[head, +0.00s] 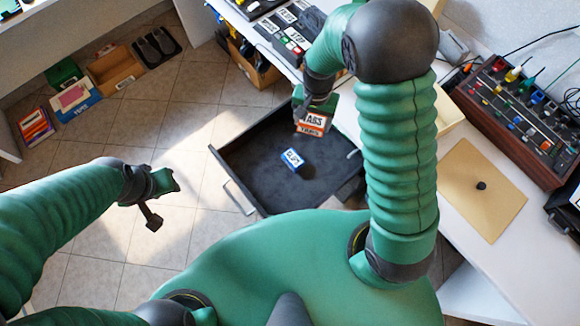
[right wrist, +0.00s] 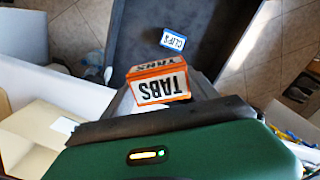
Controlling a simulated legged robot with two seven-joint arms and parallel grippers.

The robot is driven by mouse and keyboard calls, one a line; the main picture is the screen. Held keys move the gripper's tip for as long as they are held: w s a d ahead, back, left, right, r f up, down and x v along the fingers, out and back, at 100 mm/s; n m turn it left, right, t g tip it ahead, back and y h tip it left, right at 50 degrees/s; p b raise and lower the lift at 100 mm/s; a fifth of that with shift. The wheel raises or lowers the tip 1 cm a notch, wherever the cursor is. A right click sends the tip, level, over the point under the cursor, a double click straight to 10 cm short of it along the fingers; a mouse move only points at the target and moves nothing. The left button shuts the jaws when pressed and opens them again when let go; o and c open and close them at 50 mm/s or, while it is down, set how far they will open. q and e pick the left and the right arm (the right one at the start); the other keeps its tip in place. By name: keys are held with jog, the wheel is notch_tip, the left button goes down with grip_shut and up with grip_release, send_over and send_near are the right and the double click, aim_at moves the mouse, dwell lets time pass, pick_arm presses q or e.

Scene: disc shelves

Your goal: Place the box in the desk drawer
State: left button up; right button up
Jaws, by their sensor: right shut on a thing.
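An orange and white box marked TABS (head: 312,122) is held in my right gripper (head: 312,108), above the far part of the open desk drawer (head: 250,165). The box also shows in the right wrist view (right wrist: 160,88), at the gripper's tip. The drawer is dark inside and pulled out from the white desk (head: 480,220). A small blue and white box marked CLIPS (head: 292,160) lies on the drawer floor; it also shows in the right wrist view (right wrist: 173,40). My left gripper (head: 160,205) is open and empty, left of the drawer and above the tiled floor.
A control panel with coloured plugs (head: 520,105) and a tan board (head: 482,190) are on the desk at right. Boxes and trays (head: 115,68) stand on the floor at upper left. Most of the drawer floor is clear.

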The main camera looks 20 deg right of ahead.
aim_at(311, 158)
jog(key=f+m+b, duration=0.2)
jog(key=f+b, duration=0.2)
jog(key=f, duration=0.4)
jog(key=d+f+m+b, duration=0.1)
jog(key=f+m+b, duration=0.1)
jog(key=f+b, duration=0.3)
jog(key=f+m+b, duration=0.2)
jog(key=f+b, duration=0.2)
jog(key=f, duration=0.9)
jog(key=shift+w+d+f+m+b, duration=0.2)
jog(key=shift+w+d+m+b, duration=0.1)
jog(key=shift+b, duration=0.1)
jog(key=shift+f, duration=0.1)
jog(key=o, duration=1.4)
